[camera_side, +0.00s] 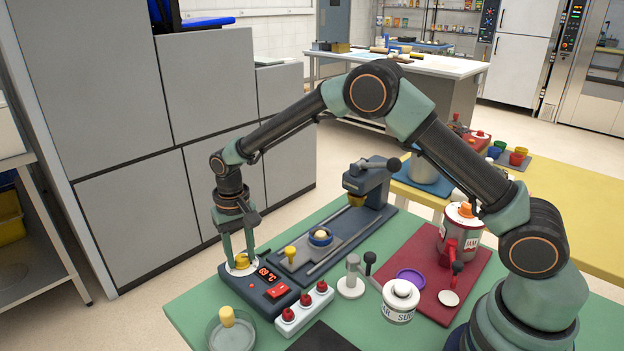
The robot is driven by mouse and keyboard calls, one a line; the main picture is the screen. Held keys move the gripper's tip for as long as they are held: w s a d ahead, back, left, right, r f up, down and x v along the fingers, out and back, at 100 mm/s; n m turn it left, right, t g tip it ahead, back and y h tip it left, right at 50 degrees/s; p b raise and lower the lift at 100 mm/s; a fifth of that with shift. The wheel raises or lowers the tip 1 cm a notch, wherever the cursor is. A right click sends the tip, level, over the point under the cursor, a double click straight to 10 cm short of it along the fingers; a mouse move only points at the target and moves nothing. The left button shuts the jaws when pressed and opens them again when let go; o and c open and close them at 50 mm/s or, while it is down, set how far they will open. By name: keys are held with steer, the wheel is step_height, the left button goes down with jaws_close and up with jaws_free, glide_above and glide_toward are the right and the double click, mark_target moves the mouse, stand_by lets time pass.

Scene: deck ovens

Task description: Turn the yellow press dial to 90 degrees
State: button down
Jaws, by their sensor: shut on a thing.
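The yellow press dial (242,261) sits on a white round plate at the back left end of the dark blue control box (262,296). A red display on the box is lit next to the dial, and a red rocker switch (277,291) is at its front. My gripper (241,262) points straight down, with its two green fingers on either side of the dial and shut on it. The fingers partly hide the dial, so its pointing direction cannot be told. The blue press (370,184) stands behind, over its rails.
A white strip with red knobs (304,309) lies right of the box. A glass dish (231,332) stands in front. A small yellow-topped peg (290,253) is close to the right of my gripper. A sugar jar (400,301) and a red mat (476,272) are farther right.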

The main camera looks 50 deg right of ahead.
mark_target(241, 257)
steer(key=shift+r+m, duration=0.1)
steer(key=shift+m, duration=1.5)
steer(key=shift+c, duration=2.2)
jaws_free()
step_height(241, 257, up, 12)
